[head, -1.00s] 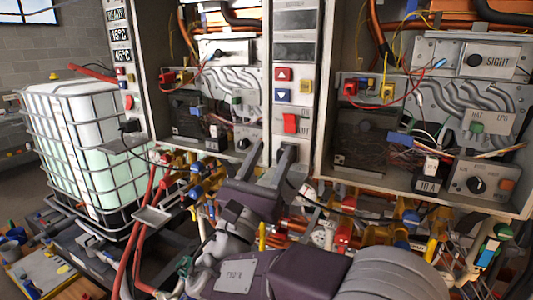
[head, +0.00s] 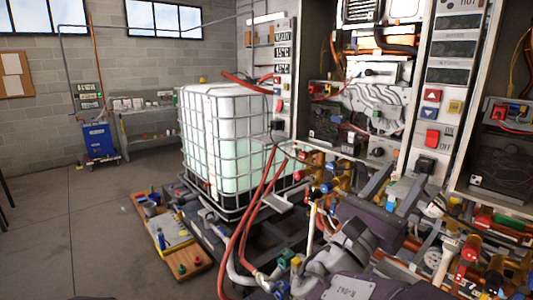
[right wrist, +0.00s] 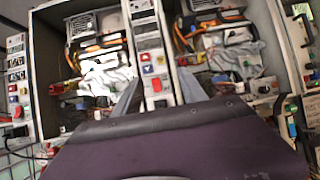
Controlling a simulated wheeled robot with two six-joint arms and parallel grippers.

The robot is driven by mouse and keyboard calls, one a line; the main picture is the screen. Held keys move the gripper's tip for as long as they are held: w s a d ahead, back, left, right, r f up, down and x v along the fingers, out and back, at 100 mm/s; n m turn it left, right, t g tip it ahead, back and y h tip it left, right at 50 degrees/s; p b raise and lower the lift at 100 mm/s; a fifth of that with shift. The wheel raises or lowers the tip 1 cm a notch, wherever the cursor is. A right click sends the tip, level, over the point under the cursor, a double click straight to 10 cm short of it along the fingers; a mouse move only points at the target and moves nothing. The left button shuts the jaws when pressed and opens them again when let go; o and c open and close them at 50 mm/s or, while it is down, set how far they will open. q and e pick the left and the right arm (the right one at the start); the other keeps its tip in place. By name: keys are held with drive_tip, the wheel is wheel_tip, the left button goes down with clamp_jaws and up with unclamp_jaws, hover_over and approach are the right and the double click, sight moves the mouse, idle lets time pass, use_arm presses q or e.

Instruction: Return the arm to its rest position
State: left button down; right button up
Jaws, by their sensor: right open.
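My right arm comes in from the bottom right of the head view, with its purple and grey gripper (head: 403,176) pointing at the heater cabinets. The fingers are apart with nothing seen between them. They lie in front of the lower part of the control column (head: 452,75), just below its red rocker switch (head: 432,137) in the picture. In the right wrist view the two grey fingers (right wrist: 158,92) are spread on either side of the same column, below its red switch (right wrist: 157,84). Any contact with the column cannot be told. My left gripper is not in view.
A caged white tank (head: 225,140) stands left of the cabinets. Red hoses (head: 250,225), pipes and valves crowd the space below. A low board with coloured parts (head: 165,237) lies on the floor. A blue machine (head: 98,140) stands at the back wall.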

drive_tip(key=s+d+f+m+g+y+p, duration=0.1)
drive_tip(key=s+d+f+m+g+y, duration=0.2)
drive_tip(key=d+f+g, duration=0.8)
drive_tip(key=s+d+f+m+g+y+p, duration=0.1)
drive_tip(key=s+f+m+g+y, duration=0.15)
drive_tip(key=s+f, duration=0.4)
drive_tip(key=s+d+f+m+g+y, duration=0.2)
drive_tip(key=s+f+m+y, duration=0.15)
drive_tip(key=f, duration=0.65)
drive_tip(key=s+a+f+m+g+y, duration=0.1)
drive_tip(key=s+a+f+m+y, duration=0.5)
drive_tip(key=a+f, duration=0.45)
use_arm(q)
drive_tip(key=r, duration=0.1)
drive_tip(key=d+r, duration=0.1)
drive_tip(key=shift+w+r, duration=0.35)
use_arm(e)
drive_tip(key=w+a+f+m+t+y, duration=0.3)
drive_tip(key=w+a+m+y, duration=0.2)
drive_tip(key=w+a+m, duration=0.2)
drive_tip(key=a+m, duration=0.2)
drive_tip(key=m, duration=0.1)
drive_tip(key=shift+w+a+f+m, duration=0.15)
drive_tip(key=shift+a+f+m, duration=0.05)
drive_tip(key=shift+f+m, duration=0.1)
